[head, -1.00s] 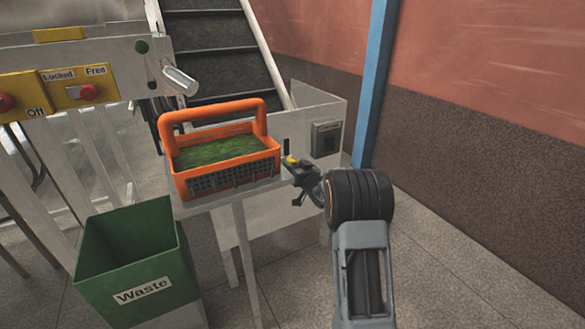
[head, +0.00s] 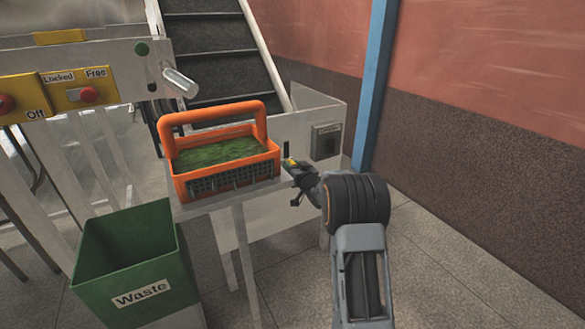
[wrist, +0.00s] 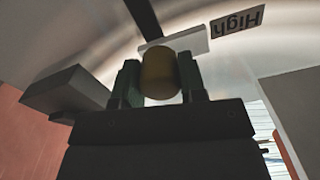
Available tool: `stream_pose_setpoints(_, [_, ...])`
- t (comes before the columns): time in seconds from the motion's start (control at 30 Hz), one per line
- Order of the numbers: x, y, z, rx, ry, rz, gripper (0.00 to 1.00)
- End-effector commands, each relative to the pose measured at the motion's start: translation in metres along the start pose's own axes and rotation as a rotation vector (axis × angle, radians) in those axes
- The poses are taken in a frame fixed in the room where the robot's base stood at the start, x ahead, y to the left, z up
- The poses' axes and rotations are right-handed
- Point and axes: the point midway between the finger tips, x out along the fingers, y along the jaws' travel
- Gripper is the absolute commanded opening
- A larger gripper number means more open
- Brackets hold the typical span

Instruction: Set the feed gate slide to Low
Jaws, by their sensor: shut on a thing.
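My gripper (head: 297,166) is at the metal panel right of the orange basket. A pale plate (wrist: 178,46) lies behind the knob, next to a dark slot (wrist: 143,15) in the panel. A label reading "High" (wrist: 238,21), upside down, is to the right of the plate. No Low label is visible.
An orange basket (head: 215,117) with green contents stands on a metal stand just left of my gripper. A grey box (head: 326,140) is on the panel to the right. A green Waste bin (head: 135,283) stands at lower left. Stairs rise behind.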

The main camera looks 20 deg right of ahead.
Motion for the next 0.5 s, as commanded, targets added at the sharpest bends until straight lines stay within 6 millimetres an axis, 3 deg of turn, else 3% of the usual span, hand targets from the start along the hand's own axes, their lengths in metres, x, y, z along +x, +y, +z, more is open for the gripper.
stream_pose_setpoints(0.17, [0.000, 0.000, 0.000, 0.000, 0.000, -0.001, 0.01])
stream_pose_setpoints(0.33, [0.000, 0.000, 0.003, 0.000, -0.001, -0.001, 0.00])
stream_pose_setpoints(0.5, [0.000, 0.005, 0.029, 0.003, -0.002, -0.001, 0.00])
